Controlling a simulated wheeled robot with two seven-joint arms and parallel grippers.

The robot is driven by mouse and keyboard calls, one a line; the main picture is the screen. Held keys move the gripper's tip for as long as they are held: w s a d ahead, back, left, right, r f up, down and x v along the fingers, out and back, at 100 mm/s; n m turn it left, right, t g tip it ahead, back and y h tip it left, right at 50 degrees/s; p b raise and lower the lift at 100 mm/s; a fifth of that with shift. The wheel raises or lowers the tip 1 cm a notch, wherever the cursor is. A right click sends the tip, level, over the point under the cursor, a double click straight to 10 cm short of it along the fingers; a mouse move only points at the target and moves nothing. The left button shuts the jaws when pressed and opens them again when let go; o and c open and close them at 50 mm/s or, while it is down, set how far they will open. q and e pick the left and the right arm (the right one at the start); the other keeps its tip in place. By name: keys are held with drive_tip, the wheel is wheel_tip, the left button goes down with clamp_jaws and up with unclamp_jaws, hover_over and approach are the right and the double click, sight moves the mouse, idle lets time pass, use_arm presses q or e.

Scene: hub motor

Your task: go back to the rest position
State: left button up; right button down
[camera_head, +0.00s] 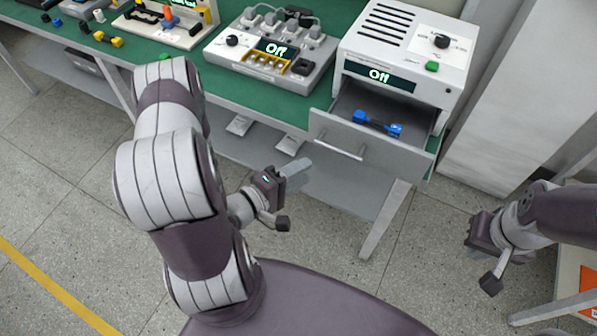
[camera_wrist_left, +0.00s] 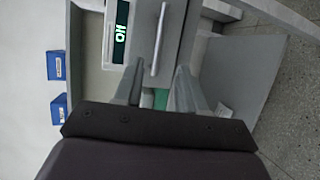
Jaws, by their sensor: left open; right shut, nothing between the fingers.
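My left gripper (camera_head: 291,174) hangs in front of the green workbench, below and left of the open drawer, over the floor. In the left wrist view its two fingers (camera_wrist_left: 160,70) stand apart with nothing held between them, and the drawer front with its handle (camera_wrist_left: 158,38) lies beyond. My right gripper (camera_head: 473,243) is at the right, over the floor and clear of the bench; its fingers are small here and hold nothing visible. A blue dumbbell-shaped part (camera_head: 377,123) lies in the open drawer (camera_head: 335,136) of the white machine (camera_head: 405,45), whose display reads Off.
Yellow and black parts (camera_head: 101,38) lie at the bench's left. The drawer juts past the bench edge. Two blue boxes (camera_wrist_left: 56,66) show in the left wrist view.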

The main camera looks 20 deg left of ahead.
use_arm(q)
drive_tip(key=shift+w, duration=0.1)
drive_tip(key=w+a+r+m+g+y+p, duration=0.2)
drive_tip(key=w+a+m+g+y, duration=0.3)
drive_tip(key=m+g, duration=0.4)
drive_tip(key=s+d+r+m+g+y, duration=0.1)
drive_tip(key=s+d+r+m+g, duration=0.3)
drive_tip(key=s+r, duration=0.4)
drive_tip(key=shift+s+d+r+m+y+p, duration=0.15)
drive_tip(key=shift+s+d+m+y+p, duration=0.3)
drive_tip(key=shift+s+d, duration=0.4)
